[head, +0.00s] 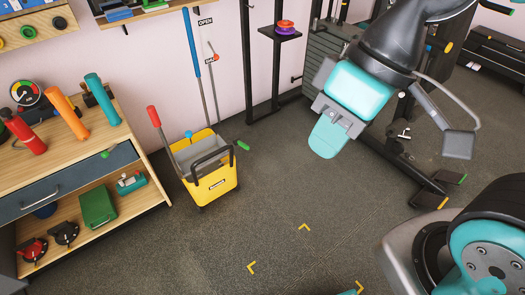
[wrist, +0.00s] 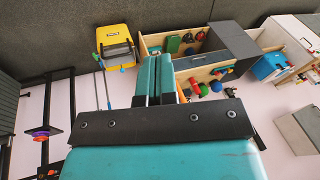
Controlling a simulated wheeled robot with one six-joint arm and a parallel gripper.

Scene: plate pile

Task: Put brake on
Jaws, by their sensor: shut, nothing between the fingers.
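My gripper (head: 325,146) is in the upper right of the head view, with its teal fingers pointing down and empty. In the wrist view my gripper (wrist: 156,62) shows its two teal fingers pressed together. A yellow mop bucket (head: 212,187) with a grey wringer and black handle stands on the floor left of it, well apart. A red-tipped lever (head: 155,119) and a green-tipped lever (head: 242,145) stick out from the bucket. The bucket also shows in the wrist view (wrist: 115,48). No part is clearly marked as a brake.
A wooden workbench (head: 140,142) with bottles and a drawer stands at left. A black rack (head: 276,75) stands by the wall. A dark stand with a foot tipped yellow and green (head: 443,202) is right of my gripper. Floor with yellow corner marks (head: 304,227) is open.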

